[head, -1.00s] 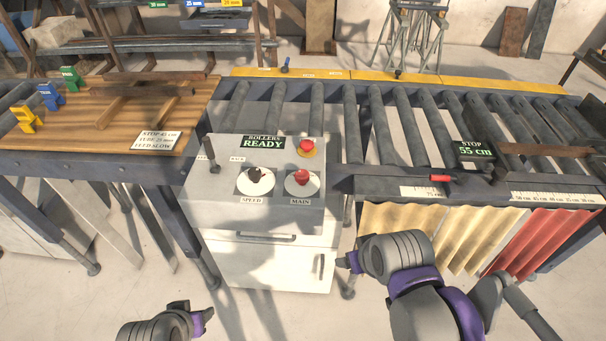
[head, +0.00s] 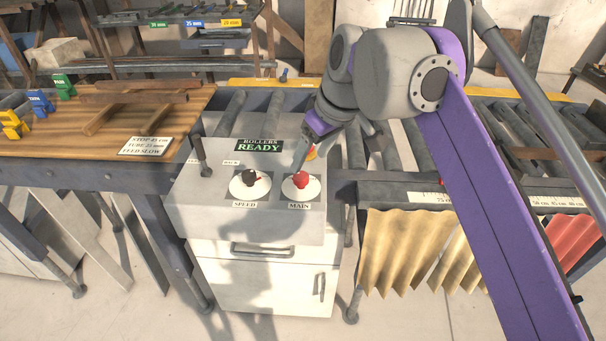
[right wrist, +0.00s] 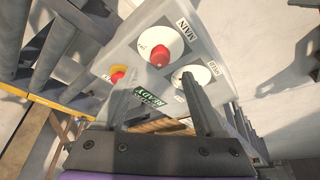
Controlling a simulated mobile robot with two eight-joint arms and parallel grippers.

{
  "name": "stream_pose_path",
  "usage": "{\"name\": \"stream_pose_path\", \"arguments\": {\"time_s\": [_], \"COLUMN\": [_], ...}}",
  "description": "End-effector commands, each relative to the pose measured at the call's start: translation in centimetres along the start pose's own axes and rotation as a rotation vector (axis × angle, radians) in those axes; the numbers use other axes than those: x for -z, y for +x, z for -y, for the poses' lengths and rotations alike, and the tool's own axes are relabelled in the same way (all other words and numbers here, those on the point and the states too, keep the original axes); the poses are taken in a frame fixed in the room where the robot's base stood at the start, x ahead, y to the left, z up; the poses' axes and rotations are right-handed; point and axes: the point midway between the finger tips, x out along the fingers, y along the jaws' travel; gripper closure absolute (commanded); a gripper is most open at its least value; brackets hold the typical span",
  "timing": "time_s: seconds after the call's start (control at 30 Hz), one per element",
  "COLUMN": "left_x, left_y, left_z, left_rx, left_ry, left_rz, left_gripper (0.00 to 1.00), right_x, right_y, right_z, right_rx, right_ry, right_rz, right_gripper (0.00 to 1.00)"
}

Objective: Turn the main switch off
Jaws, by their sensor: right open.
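The main switch is a red knob (head: 301,179) on a round white dial above the MAIN label, at the right front of the control box top. In the right wrist view the red knob (right wrist: 160,56) shows beyond and between my finger ends. My right gripper (head: 332,155) is open and empty, reaching down over the back right of the box. One finger ends just behind the main dial in the head view; contact cannot be told. In the right wrist view my right gripper (right wrist: 162,76) has its fingers well apart. My left gripper is out of view.
The black speed knob (head: 249,178) sits left of the main switch. A red button on a yellow base (right wrist: 117,75) is close by, mostly hidden in the head view. A lever (head: 202,158) stands at the box's left. The sign (head: 259,146) reads ROLLERS READY. Rollers lie behind.

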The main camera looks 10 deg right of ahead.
Motion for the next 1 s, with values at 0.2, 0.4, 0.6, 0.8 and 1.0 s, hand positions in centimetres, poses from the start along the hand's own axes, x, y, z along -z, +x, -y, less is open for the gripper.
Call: {"name": "stream_pose_path", "arguments": {"time_s": [0.2,0.4,0.6,0.8,1.0], "left_x": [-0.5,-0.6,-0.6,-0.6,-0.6], "left_y": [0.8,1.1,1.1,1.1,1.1], "left_z": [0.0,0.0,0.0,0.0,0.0], "left_rx": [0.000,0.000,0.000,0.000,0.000], "left_ry": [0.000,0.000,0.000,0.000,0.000], "left_rz": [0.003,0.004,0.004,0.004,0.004], "left_gripper": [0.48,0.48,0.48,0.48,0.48], "right_x": [-0.1,-0.1,0.0,-0.1,-0.1], "right_y": [4.3,6.3,6.7,6.7,6.7], "right_z": [0.1,0.0,0.0,0.0,0.0], "right_rx": [0.001,0.000,0.000,0.000,0.000], "right_ry": [0.001,0.001,0.002,0.002,0.002], "right_rz": [0.000,0.000,0.000,0.000,0.000], "right_gripper": [0.29,0.29,0.29,0.38,0.74]}}
